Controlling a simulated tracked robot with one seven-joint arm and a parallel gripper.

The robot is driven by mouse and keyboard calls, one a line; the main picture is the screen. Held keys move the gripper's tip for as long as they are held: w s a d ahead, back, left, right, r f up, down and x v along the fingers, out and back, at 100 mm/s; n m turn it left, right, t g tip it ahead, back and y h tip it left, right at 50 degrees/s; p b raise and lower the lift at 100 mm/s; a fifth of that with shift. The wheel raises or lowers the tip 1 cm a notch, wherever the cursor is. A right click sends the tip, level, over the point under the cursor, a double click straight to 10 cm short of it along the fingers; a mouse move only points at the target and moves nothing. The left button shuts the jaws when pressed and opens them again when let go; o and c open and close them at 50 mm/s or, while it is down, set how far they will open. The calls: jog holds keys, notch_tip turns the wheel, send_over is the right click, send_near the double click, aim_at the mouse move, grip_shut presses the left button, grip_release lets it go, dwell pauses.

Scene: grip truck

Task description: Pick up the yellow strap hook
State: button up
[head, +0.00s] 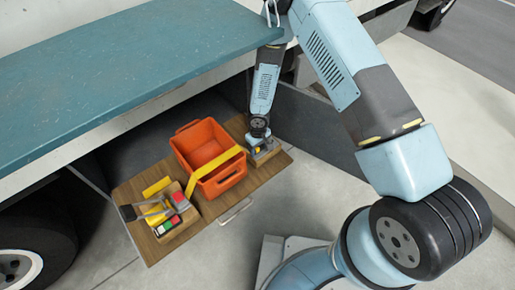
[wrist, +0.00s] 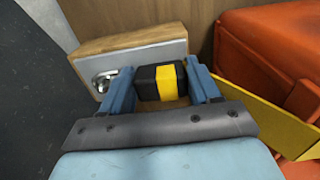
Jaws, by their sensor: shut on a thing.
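My gripper (wrist: 160,88) reaches down at the right end of the wooden tray; it also shows in the head view (head: 259,142). Its blue fingers are shut on a black block with a yellow band (wrist: 167,82), which sits between them. I cannot tell whether this block is the yellow strap hook. In the head view only a small yellow spot (head: 257,149) shows under my gripper. A metal hook or ring (wrist: 105,78) shows left of the fingers, against a grey-faced wooden block (wrist: 140,52). I cannot tell if the held block is off the surface.
An orange crate (head: 200,140) stands left of my gripper, with a yellow strip (head: 215,165) slanting across its front. A wooden box with tools and coloured blocks (head: 181,228) is further left. The teal truck bed (head: 120,60) overhangs behind the wooden tray (head: 131,190).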

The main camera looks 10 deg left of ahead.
jog(key=shift+r, duration=0.1)
notch_tip(320, 180, up, 10)
jog(key=shift+f, duration=0.25)
jog(key=shift+w+d+r, duration=0.1)
jog(key=shift+r, duration=0.1)
jog(key=shift+w, duration=0.1)
jog(key=shift+w+d, duration=0.1)
jog(key=shift+d, duration=0.05)
jog(key=shift+r, duration=0.15)
notch_tip(320, 180, up, 4)
send_over(259, 147)
jog(key=shift+w, duration=0.25)
dwell(0.9)
jog(key=shift+d, duration=0.1)
